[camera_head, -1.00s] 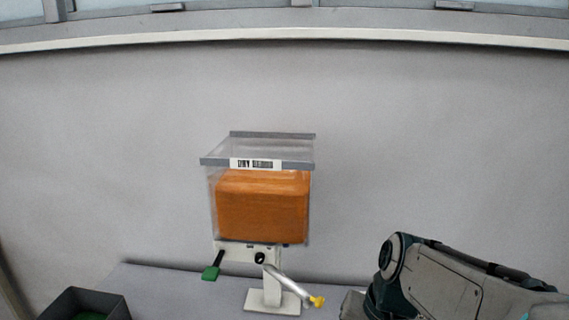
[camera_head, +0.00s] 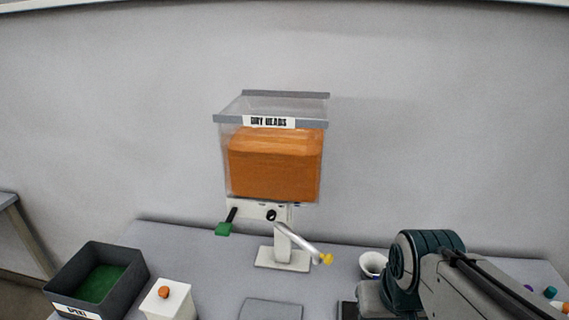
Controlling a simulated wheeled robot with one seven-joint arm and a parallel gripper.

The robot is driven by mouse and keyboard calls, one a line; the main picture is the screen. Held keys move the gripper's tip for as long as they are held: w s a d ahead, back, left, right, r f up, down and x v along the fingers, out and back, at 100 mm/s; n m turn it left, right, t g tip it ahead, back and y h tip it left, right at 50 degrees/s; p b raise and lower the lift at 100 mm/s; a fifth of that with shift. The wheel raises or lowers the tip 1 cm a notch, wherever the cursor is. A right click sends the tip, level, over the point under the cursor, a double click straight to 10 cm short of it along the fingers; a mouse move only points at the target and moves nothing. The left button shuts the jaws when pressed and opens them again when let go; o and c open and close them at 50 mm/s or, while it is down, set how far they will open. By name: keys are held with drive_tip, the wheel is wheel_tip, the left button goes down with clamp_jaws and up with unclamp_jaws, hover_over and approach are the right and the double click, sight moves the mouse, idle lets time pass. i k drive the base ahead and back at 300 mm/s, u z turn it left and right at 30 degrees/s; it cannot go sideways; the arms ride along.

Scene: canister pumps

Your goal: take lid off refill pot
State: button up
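A white square pot (camera_head: 168,309) stands at the bottom left of the head view, cut off by the lower edge. An orange knob (camera_head: 164,292) sits on its flat white top. The top appears closed, and I cannot make out a lid seam. It seems to be the refill pot, but no label on it can be read. My arm reaches in from the lower right, well apart from the white pot. My gripper's fingers do not show.
A clear canister (camera_head: 272,160) with orange contents stands on a white stand with a green-tipped lever and a yellow-tipped spout. A dark bin (camera_head: 135,268) with a green floor is left of the white pot. A white cup (camera_head: 372,264) stands beside my arm. Small coloured pieces lie far right.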

sight(166, 297)
drive_tip(key=u, duration=1.75)
drive_tip(key=k, duration=0.75)
drive_tip(key=z, duration=0.85)
drive_tip(key=i, duration=0.5)
drive_tip(key=u, duration=1.65)
